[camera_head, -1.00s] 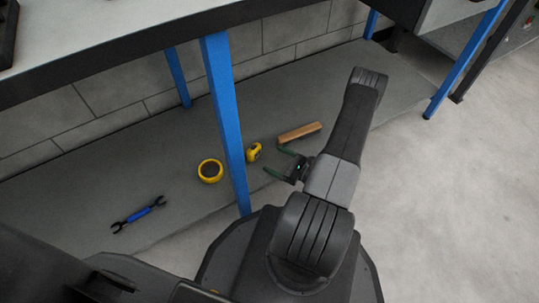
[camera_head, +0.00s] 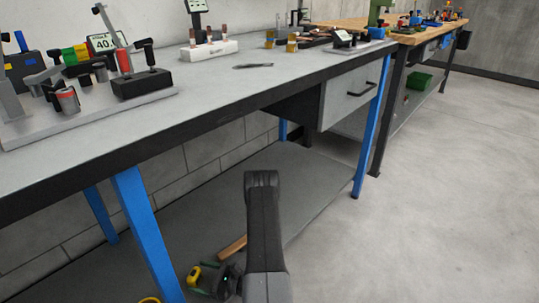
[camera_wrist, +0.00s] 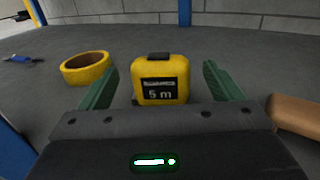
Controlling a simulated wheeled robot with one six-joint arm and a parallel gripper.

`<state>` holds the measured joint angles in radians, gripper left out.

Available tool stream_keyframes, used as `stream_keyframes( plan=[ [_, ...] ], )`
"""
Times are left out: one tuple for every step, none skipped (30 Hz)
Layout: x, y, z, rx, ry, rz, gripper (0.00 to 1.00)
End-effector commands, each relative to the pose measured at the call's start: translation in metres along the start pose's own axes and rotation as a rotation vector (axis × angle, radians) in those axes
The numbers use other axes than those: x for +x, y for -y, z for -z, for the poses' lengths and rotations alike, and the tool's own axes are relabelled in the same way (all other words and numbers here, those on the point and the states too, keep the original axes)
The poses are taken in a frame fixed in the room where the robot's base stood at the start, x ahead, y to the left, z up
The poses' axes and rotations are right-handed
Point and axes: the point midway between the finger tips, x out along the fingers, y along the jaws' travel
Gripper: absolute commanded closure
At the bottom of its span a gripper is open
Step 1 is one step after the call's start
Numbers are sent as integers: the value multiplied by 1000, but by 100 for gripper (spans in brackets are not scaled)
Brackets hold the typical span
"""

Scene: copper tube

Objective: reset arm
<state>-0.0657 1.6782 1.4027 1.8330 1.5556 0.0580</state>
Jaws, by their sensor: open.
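My gripper (camera_wrist: 160,82) is open low over the grey lower shelf. In the wrist view its two green fingers stand either side of a yellow tape measure (camera_wrist: 160,92) marked "5 m", with a gap on each side. Whether the tape measure lies between the fingertips or just beyond them I cannot tell. In the head view my gripper (camera_head: 215,281) shows at the bottom, partly hidden by my dark forearm, with the tape measure (camera_head: 194,276) beside it.
A yellow tape roll (camera_wrist: 86,68) lies left of the gripper and a wooden piece (camera_wrist: 298,116) right. A blue bench leg (camera_head: 146,235) stands close left. The bench top (camera_head: 215,88) overhangs the shelf. Open floor (camera_head: 440,210) lies right.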

Motion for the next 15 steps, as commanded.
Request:
stream_keyframes(
  plan=[
    [10,-1,3,-1,0,-5,14],
    [15,-1,3,0,0,-4,14],
    [22,-1,3,0,1,-4,14],
    [28,-1,3,-1,1,-4,14],
    [33,-1,3,-2,0,-4,14],
    [39,-1,3,-2,0,-4,14],
    [44,-1,3,-1,0,-3,14],
    [48,-1,3,-1,0,-3,14],
    [46,0,0,0,0,1,14],
    [46,0,-8,0,0,1,14],
    [46,0,-13,0,0,1,14],
    [46,1,-17,0,0,1,14],
    [46,0,-19,0,0,1,14],
    [46,0,-21,0,0,1,14],
    [45,0,-23,1,0,1,14]
  ],
)
